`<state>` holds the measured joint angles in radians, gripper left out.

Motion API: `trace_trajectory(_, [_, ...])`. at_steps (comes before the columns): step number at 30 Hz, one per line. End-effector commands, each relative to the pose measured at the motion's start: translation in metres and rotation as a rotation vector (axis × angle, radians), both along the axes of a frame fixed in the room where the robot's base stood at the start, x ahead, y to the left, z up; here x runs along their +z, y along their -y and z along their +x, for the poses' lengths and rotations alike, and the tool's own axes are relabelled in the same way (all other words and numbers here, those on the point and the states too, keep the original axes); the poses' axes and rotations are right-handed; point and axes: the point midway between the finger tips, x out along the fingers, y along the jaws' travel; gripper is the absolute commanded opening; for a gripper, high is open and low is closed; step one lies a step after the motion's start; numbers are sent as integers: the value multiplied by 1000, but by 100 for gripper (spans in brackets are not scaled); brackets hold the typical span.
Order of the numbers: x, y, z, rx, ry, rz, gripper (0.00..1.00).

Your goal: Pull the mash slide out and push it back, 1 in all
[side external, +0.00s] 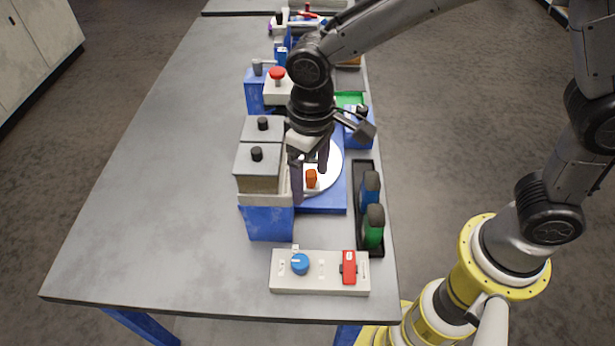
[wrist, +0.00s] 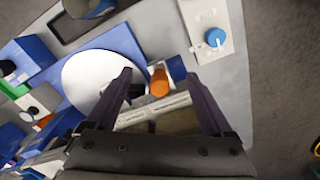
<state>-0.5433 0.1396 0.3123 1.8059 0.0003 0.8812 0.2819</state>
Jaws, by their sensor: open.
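Two grey-lidded hoppers (side external: 257,165) stand on a blue base (side external: 270,222) left of my gripper. An orange knob (side external: 311,178) sticks out from their side, over the blue platform with the round white plate (side external: 333,170). It also shows in the wrist view (wrist: 159,82), with a dark knob (wrist: 136,91) beside it. No label shows which knob belongs to the mash slide. My gripper (side external: 310,186) points down, open. In the wrist view its fingers (wrist: 153,76) stand on either side of the orange knob, with gaps. The slide plates themselves are mostly hidden.
A control box (side external: 320,283) with a blue dial and red switch sits at the table's near end. A black tray (side external: 361,245) with blue and green items lies to the right. A red-button box (side external: 278,89) stands behind. The table's left side is clear.

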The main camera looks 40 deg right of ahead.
Motion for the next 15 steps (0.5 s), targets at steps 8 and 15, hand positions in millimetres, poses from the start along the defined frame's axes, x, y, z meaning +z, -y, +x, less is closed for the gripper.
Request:
trace_trajectory(8, [-1, 0, 0, 1, -2, -1, 86])
trace_trajectory(15, [3, 0, 0, 1, -2, -1, 86])
